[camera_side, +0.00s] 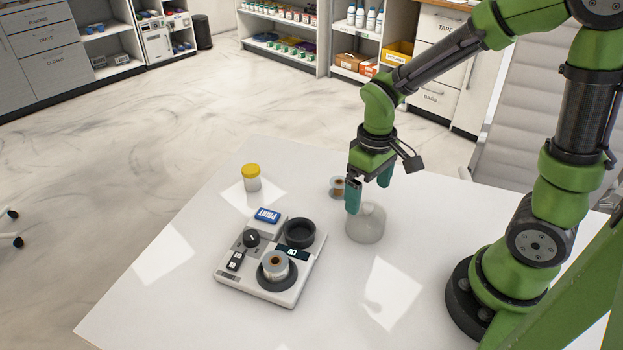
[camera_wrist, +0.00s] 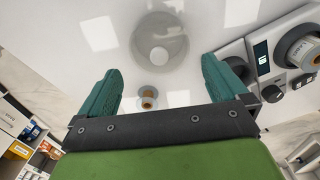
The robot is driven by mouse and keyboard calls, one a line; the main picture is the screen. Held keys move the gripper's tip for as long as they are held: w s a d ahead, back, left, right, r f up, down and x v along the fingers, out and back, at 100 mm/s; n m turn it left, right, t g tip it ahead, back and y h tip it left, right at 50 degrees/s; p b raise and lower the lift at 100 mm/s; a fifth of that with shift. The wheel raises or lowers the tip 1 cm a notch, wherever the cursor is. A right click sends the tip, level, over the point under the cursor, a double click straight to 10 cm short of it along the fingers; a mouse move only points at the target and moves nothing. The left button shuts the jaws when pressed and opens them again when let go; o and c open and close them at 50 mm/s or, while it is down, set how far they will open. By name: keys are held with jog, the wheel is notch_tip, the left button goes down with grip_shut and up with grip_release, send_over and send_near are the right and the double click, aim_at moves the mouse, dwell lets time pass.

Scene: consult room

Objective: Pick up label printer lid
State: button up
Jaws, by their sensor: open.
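The label printer lid (camera_side: 367,226) looks like a clear, frosted dome with a knob-like top, standing on the white table. In the wrist view the lid (camera_wrist: 158,48) lies ahead, between and beyond the fingertips. My gripper (camera_side: 369,190) is open and empty, its green fingers pointing down just above and behind the lid. In the wrist view the gripper (camera_wrist: 160,75) shows both fingers spread wide. The label printer (camera_side: 238,285) sits left of the lid, with a label roll (camera_side: 277,263) on its dark round seat and an empty dark ring (camera_side: 299,233) behind it.
A loose roll (camera_side: 337,187) stands on the table just behind my gripper; it also shows in the wrist view (camera_wrist: 148,101). A jar with a yellow cap (camera_side: 251,178) stands at the back left. The table (camera_side: 345,305) is clear in front of the lid.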

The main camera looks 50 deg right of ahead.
jog(key=f, duration=0.7)
jog(key=shift+s+f, duration=0.2)
jog(key=shift+f, duration=0.15)
jog(key=c, duration=0.7)
jog(key=r, duration=0.9)
jog(key=shift+a+r, duration=0.25)
jog(key=shift+a, duration=0.15)
jog(key=w+a+n, duration=0.2)
jog(key=a+n, duration=0.2)
jog(key=a, duration=0.8)
jog(key=r+n, duration=0.1)
send_over(276, 261)
jog(key=shift+s+r, duration=0.2)
jog(key=shift+w+a+r, duration=0.1)
jog(key=shift+w+r, duration=0.15)
jog(key=shift+f, duration=3.15)
